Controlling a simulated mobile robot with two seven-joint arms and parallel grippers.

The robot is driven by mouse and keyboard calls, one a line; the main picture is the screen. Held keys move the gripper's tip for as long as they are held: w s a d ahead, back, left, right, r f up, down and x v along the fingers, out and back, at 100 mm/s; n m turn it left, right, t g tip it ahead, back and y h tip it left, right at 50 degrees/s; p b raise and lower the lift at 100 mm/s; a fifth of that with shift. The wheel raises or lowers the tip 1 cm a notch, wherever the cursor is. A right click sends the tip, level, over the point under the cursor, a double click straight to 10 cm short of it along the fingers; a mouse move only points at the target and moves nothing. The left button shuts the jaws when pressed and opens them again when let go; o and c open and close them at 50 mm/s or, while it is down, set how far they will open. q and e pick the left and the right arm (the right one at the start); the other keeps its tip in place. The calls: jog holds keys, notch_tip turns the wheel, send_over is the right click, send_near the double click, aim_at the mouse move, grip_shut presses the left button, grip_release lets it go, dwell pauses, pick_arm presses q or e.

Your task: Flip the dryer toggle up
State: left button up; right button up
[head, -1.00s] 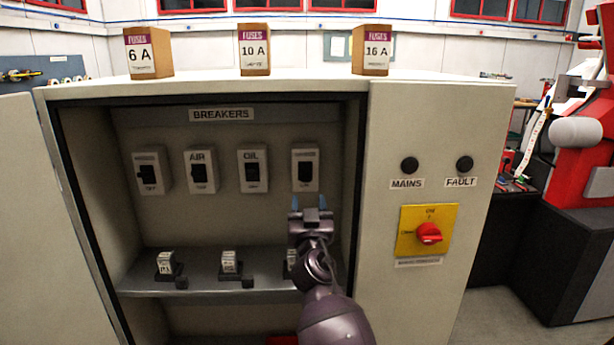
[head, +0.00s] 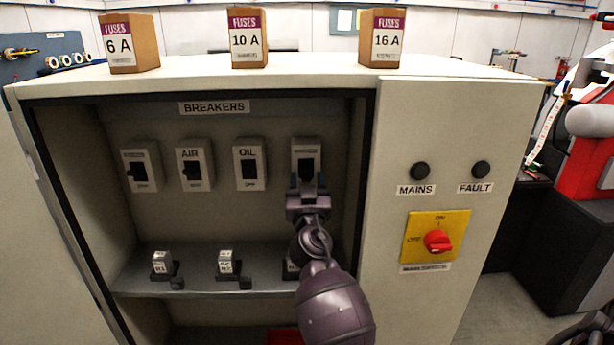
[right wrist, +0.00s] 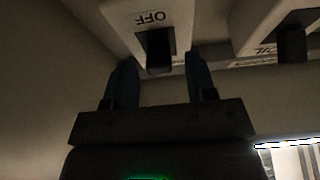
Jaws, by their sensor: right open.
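Several breaker switches are in a row under the BREAKERS sign. In the head view the AIR (head: 195,166) and OIL (head: 250,166) labels can be read; those of the leftmost switch (head: 140,167) and the rightmost switch (head: 306,156) are too small, so I cannot tell by label which is the dryer. My right gripper (head: 307,188) is open at the lower part of the rightmost switch. In the right wrist view its two fingers (right wrist: 161,78) stand either side of that switch's dark toggle (right wrist: 158,48), near an upside-down OFF mark. Contact cannot be told. My left gripper is out of view.
A shelf (head: 200,282) with small labelled blocks runs below the switches. The cabinet's side wall stands close right of my gripper. A panel with a red rotary switch (head: 438,241) is further right. Fuse boxes (head: 248,40) stand on top.

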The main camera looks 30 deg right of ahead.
jog(key=shift+c, duration=0.5)
jog(key=c, duration=0.8)
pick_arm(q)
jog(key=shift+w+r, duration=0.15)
